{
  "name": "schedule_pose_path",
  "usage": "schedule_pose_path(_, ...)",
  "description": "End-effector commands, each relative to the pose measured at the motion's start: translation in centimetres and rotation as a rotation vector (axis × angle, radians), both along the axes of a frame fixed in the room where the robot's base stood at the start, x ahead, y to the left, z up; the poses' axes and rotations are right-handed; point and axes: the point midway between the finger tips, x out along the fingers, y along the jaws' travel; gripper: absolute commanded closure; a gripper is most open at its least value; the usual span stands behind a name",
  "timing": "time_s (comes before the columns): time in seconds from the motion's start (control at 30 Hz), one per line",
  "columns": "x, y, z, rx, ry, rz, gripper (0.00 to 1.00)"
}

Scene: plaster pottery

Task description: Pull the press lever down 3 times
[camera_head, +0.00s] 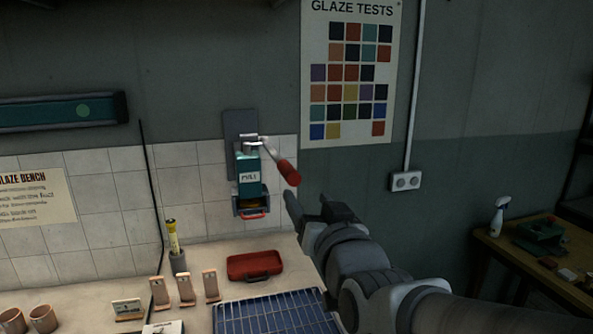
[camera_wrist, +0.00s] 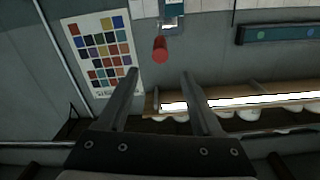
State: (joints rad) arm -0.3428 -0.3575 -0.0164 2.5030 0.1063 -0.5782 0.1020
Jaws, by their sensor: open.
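The press (camera_head: 249,178) is a teal and grey box with a small label, mounted on the wall above the bench. Its lever ends in a red cylindrical handle (camera_head: 288,172), which slants down to the right. My gripper (camera_head: 308,204) is open and empty, just below and to the right of the handle. In the wrist view the red handle (camera_wrist: 160,49) lies beyond the fingertips, in line with the gap between the two fingers (camera_wrist: 159,73). The fingers look apart from the handle.
Tile stands (camera_head: 185,290) and cups (camera_head: 42,318) stand to the left. The glaze tests poster (camera_head: 349,75) hangs on the wall at right.

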Motion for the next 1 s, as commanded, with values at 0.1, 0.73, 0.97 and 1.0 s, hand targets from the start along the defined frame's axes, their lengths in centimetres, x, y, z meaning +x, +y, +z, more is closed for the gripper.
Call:
schedule_pose_path(0.1,1.6,0.5,0.0,-0.002,0.004,0.001,0.33)
schedule_pose_path(0.73,10.3,2.9,0.1,-0.002,0.001,0.001,0.33)
schedule_pose_path(0.97,12.9,3.6,0.0,-0.001,0.002,0.000,0.33)
schedule_pose_path(1.0,13.2,3.7,0.0,-0.001,0.002,0.000,0.33)
